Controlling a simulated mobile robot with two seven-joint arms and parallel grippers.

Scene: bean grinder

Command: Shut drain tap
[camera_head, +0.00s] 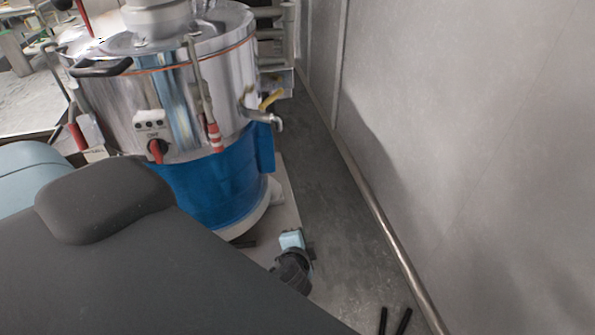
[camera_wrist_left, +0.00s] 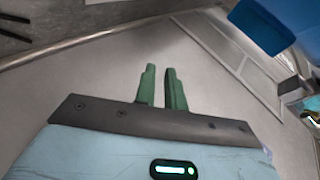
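The drain tap sits on the right side of the steel-and-blue machine (camera_head: 205,110) in the head view. It has a yellow handle (camera_head: 271,99) and a metal spout (camera_head: 268,119). The handle slants upward, and I cannot tell how far it is turned. My left gripper (camera_wrist_left: 163,88) shows in the left wrist view with two green fingers apart and nothing between them. Its fingertips are not seen in the head view.
A grey wall (camera_head: 470,140) with a metal rail (camera_head: 385,225) along its foot stands on the right. The floor strip (camera_head: 325,190) between machine and wall is narrow and mostly clear. The machine's blue base also shows in the left wrist view (camera_wrist_left: 272,20).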

